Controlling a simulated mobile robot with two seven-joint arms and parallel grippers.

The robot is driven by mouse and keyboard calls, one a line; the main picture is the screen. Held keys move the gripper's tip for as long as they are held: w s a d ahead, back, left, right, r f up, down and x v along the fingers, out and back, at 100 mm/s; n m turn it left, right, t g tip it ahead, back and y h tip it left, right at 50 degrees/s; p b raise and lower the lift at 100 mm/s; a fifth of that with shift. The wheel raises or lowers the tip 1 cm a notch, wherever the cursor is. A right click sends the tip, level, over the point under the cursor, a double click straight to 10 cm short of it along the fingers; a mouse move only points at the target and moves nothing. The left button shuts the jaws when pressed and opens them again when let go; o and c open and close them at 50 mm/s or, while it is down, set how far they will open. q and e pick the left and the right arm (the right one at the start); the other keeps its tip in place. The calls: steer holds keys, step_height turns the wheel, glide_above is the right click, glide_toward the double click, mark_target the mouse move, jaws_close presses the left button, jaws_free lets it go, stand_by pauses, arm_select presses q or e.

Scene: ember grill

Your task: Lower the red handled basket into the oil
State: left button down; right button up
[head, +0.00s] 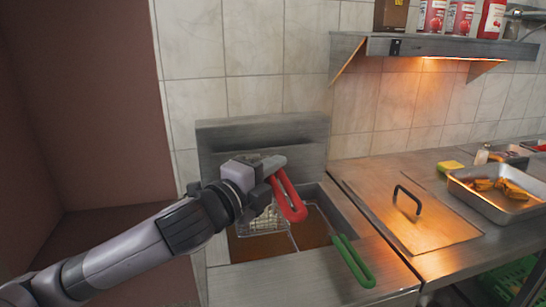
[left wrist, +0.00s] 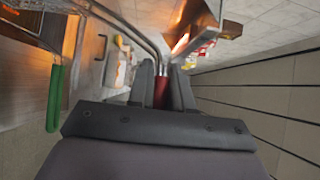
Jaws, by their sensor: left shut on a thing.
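The red handle (head: 289,198) of a wire basket (head: 262,221) is held by my left gripper (head: 277,175) over the fryer (head: 338,206). In the left wrist view, the red handle (left wrist: 161,91) sits between the two fingers of my left gripper (left wrist: 162,95), which is shut on it. The basket is partly hidden by my gripper and the handle; I cannot tell whether it touches the brown oil (head: 313,230). My right gripper is not in view.
A second basket's green handle (head: 353,262) extends over the fryer's front edge, right of the red one. A lid with a black handle (head: 408,200) lies on the counter to the right. A metal tray of food (head: 503,205) and a shelf (head: 440,47) are farther right.

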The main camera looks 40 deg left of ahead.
arm_select(q)
step_height(320, 180, down, 17)
steer(key=b, duration=1.3)
steer(key=shift+b, duration=0.4)
steer(key=shift+f+b, duration=0.45)
steer(key=shift+f, duration=0.5)
